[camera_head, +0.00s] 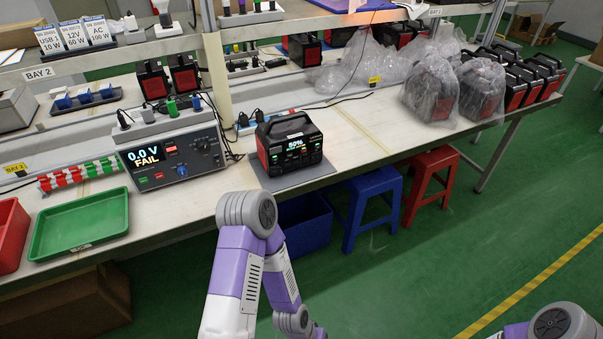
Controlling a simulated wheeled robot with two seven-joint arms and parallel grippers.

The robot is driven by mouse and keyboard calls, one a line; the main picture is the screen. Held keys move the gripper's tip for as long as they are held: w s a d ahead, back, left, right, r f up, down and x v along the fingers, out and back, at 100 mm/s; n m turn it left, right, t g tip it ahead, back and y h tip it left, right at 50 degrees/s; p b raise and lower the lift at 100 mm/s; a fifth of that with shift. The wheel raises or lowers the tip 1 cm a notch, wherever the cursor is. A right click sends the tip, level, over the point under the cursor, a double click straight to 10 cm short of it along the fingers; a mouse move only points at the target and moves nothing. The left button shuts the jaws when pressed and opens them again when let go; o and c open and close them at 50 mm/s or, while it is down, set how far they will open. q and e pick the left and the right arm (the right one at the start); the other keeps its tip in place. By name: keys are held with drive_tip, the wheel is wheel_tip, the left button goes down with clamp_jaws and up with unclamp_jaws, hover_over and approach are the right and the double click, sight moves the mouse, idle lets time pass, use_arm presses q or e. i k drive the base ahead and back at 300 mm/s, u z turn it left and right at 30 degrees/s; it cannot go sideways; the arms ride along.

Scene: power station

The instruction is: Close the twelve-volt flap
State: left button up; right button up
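A black and red power station (293,165) stands upright on a grey mat (312,176) near the front edge of the bench. Its front faces me, with a lit display reading 60% or similar and several small ports below it. The twelve-volt flap is too small to make out, so I cannot tell whether it is open or closed. My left arm rises in the bottom middle, in front of the bench, and only a bit of my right arm shows at the bottom right. Neither gripper is in the picture.
A tester (172,157) reading "0.0 V FAIL" stands left of the power station, with plugs on top. A green tray (80,246) and red bin (10,238) lie farther left. Bagged units (430,92) stand at the right. Blue (372,200) and red stools (430,180) stand below.

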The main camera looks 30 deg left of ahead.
sight(274, 171)
drive_tip(key=i, duration=1.05)
drive_tip(key=u, duration=2.2)
